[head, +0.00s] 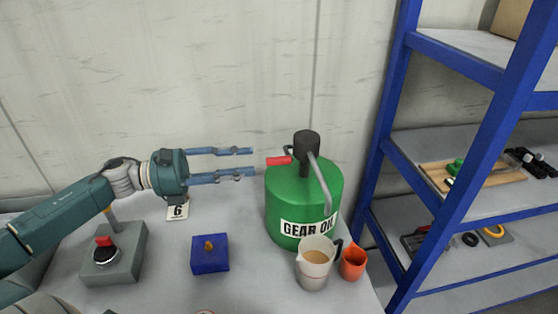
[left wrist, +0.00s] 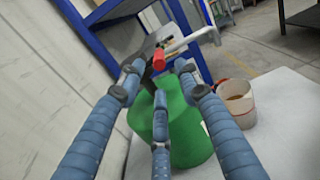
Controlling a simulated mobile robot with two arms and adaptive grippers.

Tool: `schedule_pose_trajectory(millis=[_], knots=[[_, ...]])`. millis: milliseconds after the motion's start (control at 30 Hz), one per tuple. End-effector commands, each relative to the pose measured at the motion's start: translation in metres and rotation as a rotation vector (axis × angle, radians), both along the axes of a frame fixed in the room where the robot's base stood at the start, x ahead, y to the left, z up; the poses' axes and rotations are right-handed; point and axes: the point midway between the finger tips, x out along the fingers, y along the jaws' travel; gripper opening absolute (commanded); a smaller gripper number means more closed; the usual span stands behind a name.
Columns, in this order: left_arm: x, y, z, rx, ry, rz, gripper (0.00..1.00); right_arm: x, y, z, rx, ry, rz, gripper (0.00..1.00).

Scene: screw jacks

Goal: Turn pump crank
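A green drum (head: 290,205) labelled "GEAR OIL" stands on the table, with a dark pump head (head: 307,141) on top and a grey spout bending down its front. The crank's red handle (head: 278,161) points left from the pump. My left gripper (head: 252,161) is open, its fingers reaching right, with the tips just left of the handle. In the left wrist view the red handle (left wrist: 159,60) shows between and beyond the fingertips, with the green drum (left wrist: 180,130) below. I see no contact with the handle. My right gripper is not in view.
A measuring jug (head: 314,266) with brown liquid stands under the spout, beside an orange cup (head: 353,262). A blue box (head: 210,254), a grey switch box (head: 114,256) and a "6" card (head: 178,210) are on the left. A blue-framed shelf (head: 399,170) stands right; the wall is behind.

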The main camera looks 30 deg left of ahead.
Motion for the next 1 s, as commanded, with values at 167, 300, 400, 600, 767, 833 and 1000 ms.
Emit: schedule_pose_trajectory(millis=[167, 300, 400, 600, 767, 833, 1000], knots=[[0.018, -0.024, 0.005, -0.001, -0.004, -0.002, 0.34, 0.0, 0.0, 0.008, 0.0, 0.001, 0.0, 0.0], [0.03, -0.04, 0.005, -0.003, -0.004, -0.001, 0.34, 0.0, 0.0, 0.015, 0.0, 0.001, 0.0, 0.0], [0.038, -0.051, 0.005, -0.002, -0.003, -0.002, 0.34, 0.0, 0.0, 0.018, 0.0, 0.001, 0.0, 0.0], [0.049, -0.065, 0.002, -0.003, 0.001, 0.0, 0.34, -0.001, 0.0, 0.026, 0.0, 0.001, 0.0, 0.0], [0.052, -0.07, 0.001, -0.002, 0.003, 0.0, 0.34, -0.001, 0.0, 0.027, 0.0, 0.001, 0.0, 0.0], [0.053, -0.07, 0.0, -0.002, 0.003, 0.0, 0.34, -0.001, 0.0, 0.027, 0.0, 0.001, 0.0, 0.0], [0.053, -0.07, 0.0, -0.002, 0.004, 0.0, 0.34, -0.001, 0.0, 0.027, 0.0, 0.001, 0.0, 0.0]])
